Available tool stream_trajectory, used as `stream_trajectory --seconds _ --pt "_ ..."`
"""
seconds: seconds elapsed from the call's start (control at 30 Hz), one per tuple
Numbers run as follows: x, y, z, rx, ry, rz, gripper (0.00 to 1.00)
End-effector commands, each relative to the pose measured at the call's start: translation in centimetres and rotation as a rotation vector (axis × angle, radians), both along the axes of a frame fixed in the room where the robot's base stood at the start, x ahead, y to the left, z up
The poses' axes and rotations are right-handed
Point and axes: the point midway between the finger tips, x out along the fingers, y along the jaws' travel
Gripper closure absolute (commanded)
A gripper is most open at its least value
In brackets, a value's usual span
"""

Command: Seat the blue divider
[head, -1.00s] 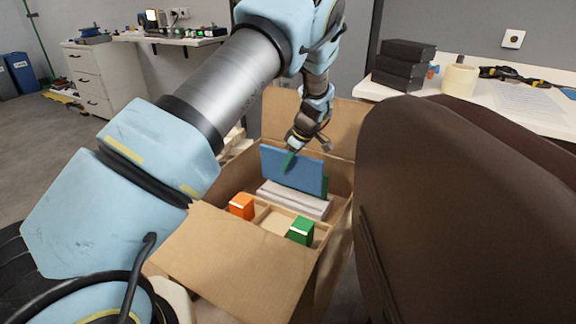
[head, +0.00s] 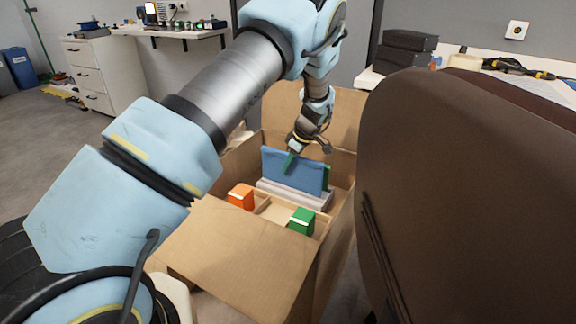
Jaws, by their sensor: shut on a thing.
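The blue divider (head: 308,174) is a flat upright panel inside the open cardboard carton (head: 240,240), towards its back. My gripper (head: 290,160) is shut on its top edge, left of the middle; one green fingertip shows against the near face. The divider stands just behind a grey-white ribbed block (head: 295,194) in the carton, which hides its bottom edge. I cannot tell whether the divider sits in a slot.
An orange box (head: 241,197) and a green box (head: 302,220) stand in the carton's front compartments. A dark brown chair back (head: 460,200) is close on the right. Behind it, a white table (head: 500,75) holds black boxes (head: 405,52).

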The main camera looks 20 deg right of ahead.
Motion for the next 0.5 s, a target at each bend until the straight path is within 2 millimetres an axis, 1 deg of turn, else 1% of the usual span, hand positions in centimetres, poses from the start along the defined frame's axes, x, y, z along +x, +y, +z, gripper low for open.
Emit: stream_trajectory --seconds 0.23,0.5 --pt "0.01 -0.01 -0.08 0.0 0.0 0.0 1.0" --pt "0.01 -0.02 -0.8 -0.001 -0.001 0.001 1.0"
